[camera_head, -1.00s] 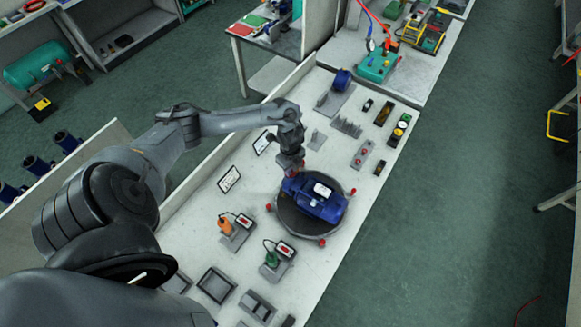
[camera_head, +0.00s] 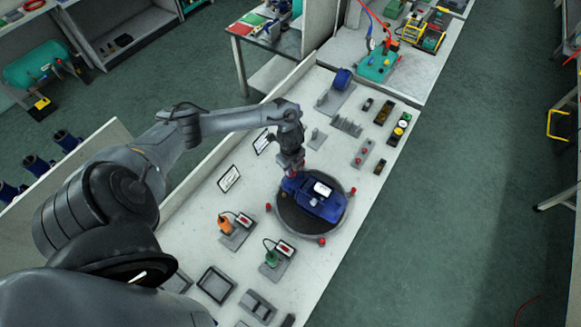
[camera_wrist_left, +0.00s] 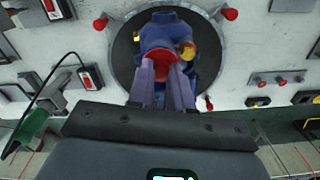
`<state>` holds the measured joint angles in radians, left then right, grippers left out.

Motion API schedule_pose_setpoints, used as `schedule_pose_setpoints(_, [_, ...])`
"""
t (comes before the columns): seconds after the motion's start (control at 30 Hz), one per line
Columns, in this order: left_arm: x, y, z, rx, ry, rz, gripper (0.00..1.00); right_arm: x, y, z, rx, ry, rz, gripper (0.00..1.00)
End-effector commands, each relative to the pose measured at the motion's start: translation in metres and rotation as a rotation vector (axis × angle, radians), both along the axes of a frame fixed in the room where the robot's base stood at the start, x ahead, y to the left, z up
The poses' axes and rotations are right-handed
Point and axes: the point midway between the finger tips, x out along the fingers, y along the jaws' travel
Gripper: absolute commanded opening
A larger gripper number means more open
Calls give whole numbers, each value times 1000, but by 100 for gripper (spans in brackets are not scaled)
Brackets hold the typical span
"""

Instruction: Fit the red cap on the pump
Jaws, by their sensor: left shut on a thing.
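The blue pump (camera_head: 313,203) sits on a round dark turntable (camera_head: 290,222) with red knobs around its rim. In the left wrist view the pump (camera_wrist_left: 168,32) lies just beyond my fingers, with a yellow ring-like part (camera_wrist_left: 188,50) on its right side. My left gripper (camera_head: 291,168) is low over the pump's upper left end. In the left wrist view my left gripper (camera_wrist_left: 163,70) is shut on the red cap (camera_wrist_left: 159,56), which lies at or very near the pump body. The fingers hide part of the cap, so I cannot tell if it touches the pump. My right gripper is not in view.
A grey holder with small red pieces (camera_head: 362,154) stands right of the turntable. An orange tool (camera_head: 225,223) and a green tool (camera_head: 272,259) stand on holders in front. Grey trays (camera_head: 216,284) lie nearer. Bare bench shows between these things.

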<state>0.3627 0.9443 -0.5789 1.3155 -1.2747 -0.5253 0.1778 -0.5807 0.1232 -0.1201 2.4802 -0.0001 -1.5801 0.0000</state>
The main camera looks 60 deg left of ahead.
Motion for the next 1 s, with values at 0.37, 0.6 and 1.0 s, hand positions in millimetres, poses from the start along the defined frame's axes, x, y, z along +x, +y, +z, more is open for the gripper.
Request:
schedule_pose_setpoints(0.37, [0, 0, -4, 0, 0, 0, 29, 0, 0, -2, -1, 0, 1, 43])
schedule_pose_setpoints(0.6, [0, 0, -4, 0, 0, 0, 49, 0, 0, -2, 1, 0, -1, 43])
schedule_pose_setpoints(1.0, [0, 0, 4, 0, 0, 0, 49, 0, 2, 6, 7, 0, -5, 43])
